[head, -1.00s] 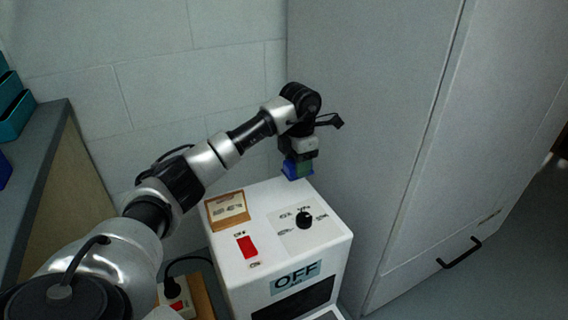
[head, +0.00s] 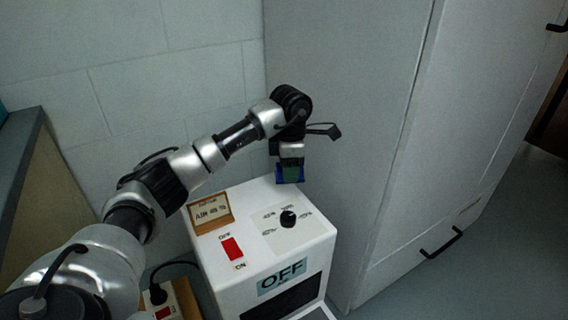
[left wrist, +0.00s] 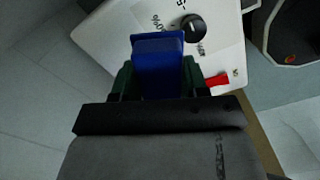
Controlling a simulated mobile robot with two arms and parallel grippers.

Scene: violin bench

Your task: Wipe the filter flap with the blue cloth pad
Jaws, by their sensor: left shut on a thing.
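My left gripper (head: 291,166) is shut on the blue cloth pad (head: 290,180), at the back right corner of a white machine (head: 217,263). In the left wrist view the blue pad (left wrist: 160,66) sits between the two dark green fingers of the left gripper (left wrist: 156,78), with the machine's top behind it. Whether the pad touches the machine cannot be told. I cannot make out the filter flap; it may be hidden behind the gripper or on an unseen side. My right gripper is not in view.
The machine top carries a black knob (head: 288,217), a red switch (head: 232,248) and a wooden sign (head: 211,213). Its front reads OFF. A tall grey cabinet (head: 345,110) stands close on the right. A power strip (head: 166,303) lies at lower left, beside a bench (head: 48,205).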

